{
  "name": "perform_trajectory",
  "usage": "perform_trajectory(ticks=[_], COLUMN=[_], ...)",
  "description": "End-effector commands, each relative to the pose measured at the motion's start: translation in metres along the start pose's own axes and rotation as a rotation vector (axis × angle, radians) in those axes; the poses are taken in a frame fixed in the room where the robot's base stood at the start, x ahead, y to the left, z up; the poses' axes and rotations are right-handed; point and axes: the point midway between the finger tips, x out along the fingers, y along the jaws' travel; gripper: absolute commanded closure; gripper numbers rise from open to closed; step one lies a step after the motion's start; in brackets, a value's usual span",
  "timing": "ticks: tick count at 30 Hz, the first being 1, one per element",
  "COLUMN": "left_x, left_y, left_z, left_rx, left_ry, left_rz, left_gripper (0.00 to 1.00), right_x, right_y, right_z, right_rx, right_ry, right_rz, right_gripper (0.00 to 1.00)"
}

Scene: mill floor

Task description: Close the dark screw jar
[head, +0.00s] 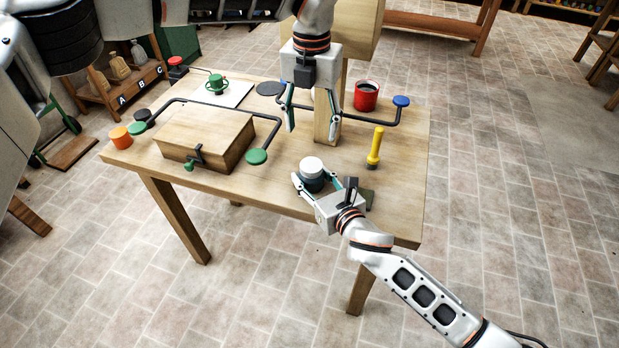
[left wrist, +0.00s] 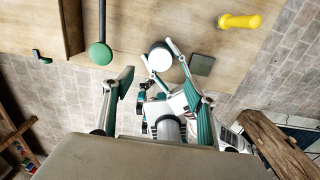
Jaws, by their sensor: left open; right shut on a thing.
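The dark screw jar (head: 313,184) stands near the table's front edge, with a round white top (head: 312,165) that looks like its lid. I cannot tell how tightly the lid sits. The white top also shows in the left wrist view (left wrist: 160,55). My right gripper (head: 318,183) is shut on the dark jar's body, coming in from the front right. My left gripper (head: 313,125) is open and empty, pointing down, above and behind the jar. In the left wrist view, the white top lies beyond its open fingers (left wrist: 158,82).
A wooden box (head: 205,137) with a green-knobbed handle stands left of the jar. A bent dark rod ends in a green disc (head: 257,156). A yellow tool (head: 375,147) and a red mug (head: 366,96) are to the right. A wooden post (head: 327,122) rises behind the left gripper.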

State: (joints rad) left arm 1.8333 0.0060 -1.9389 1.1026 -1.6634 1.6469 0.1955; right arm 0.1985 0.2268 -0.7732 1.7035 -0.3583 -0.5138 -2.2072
Motion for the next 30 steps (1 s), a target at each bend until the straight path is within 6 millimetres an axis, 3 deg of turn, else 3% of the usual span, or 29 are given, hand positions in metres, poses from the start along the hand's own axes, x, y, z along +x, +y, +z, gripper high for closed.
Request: perform_trajectory(ticks=[4,13,14,15,16,26,30], left_x=[-0.010,-0.012,-0.012,-0.012,-0.012,-0.012,-0.012], left_y=[0.000,-0.001,-0.001,-0.001,-0.001,-0.001,-0.001], left_z=[0.000,0.000,0.000,0.000,0.000,0.000,0.000], left_rx=[0.002,0.001,0.001,0.001,0.001,0.001,0.001], left_ry=[0.000,0.001,0.001,0.001,0.001,0.001,0.001], left_rz=[0.000,-0.001,-0.001,-0.001,-0.001,-0.001,-0.001], left_gripper=[0.43,0.43,0.43,0.43,0.43,0.43,0.43], right_x=[0.000,0.000,0.000,0.000,0.000,-0.001,-0.010], right_y=[0.000,0.000,0.000,0.000,0.000,0.000,0.000], right_z=[-0.001,-0.001,-0.001,-0.001,-0.001,0.000,-0.001], right_rx=[0.000,0.000,0.000,0.000,0.000,0.000,0.000], right_ry=[0.001,0.001,0.001,0.001,0.001,0.000,0.001], right_rz=[0.000,-0.001,0.000,0.000,0.000,0.000,0.000], right_gripper=[1.00,1.00,0.52,0.42,0.38,0.38,0.38])
